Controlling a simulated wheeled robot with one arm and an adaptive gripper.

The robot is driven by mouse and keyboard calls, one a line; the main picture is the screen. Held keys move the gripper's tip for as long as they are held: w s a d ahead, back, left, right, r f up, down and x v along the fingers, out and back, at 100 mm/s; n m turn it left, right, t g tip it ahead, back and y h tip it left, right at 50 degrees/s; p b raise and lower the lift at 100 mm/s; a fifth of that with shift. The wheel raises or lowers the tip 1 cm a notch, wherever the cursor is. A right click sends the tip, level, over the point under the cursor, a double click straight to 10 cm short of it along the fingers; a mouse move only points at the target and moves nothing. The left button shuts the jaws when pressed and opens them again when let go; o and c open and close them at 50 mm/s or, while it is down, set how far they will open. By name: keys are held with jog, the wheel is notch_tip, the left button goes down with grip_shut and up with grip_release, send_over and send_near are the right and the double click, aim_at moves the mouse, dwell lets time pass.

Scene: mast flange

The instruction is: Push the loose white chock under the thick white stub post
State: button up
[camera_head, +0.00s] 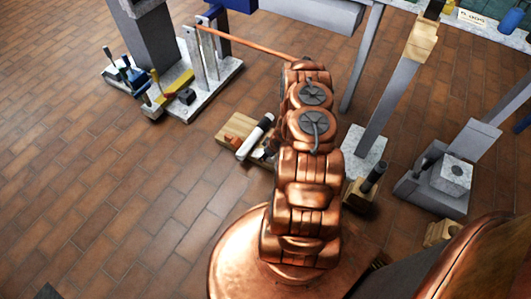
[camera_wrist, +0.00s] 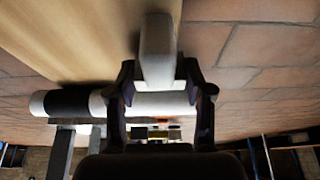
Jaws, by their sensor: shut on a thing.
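In the wrist view my gripper (camera_wrist: 160,88) has its two dark fingers close around a pale, whitish block (camera_wrist: 158,48). The block sticks out beyond the fingertips toward a wooden surface; it looks like the white chock, but I cannot be sure. A white cylinder with a black band (camera_wrist: 68,103) runs crosswise by the fingers; whether it touches them is unclear. In the head view a white cylinder with a dark band (camera_head: 255,137) slants across a wooden board. My copper arm hides my gripper there. I cannot tell for certain which piece is the thick white stub post.
The wooden board (camera_head: 229,127) lies on the brick floor left of my arm. A grey column (camera_head: 148,45) and pale upright plates (camera_head: 208,68) stand on a base at upper left. An orange rod (camera_head: 245,43) spans toward my arm. Floor at left is clear.

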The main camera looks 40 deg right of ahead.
jog(key=shift+f, duration=0.3)
jog(key=shift+w+a+b, duration=0.2)
jog(key=shift+w+b, duration=0.15)
jog(key=shift+w, duration=0.25)
jog(key=shift+w+a+b, duration=0.15)
jog(key=shift+w+b, duration=0.2)
jog(key=shift+w, duration=0.2)
dwell(1.1)
jog(key=o, duration=1.3)
jog(key=shift+v, duration=6)
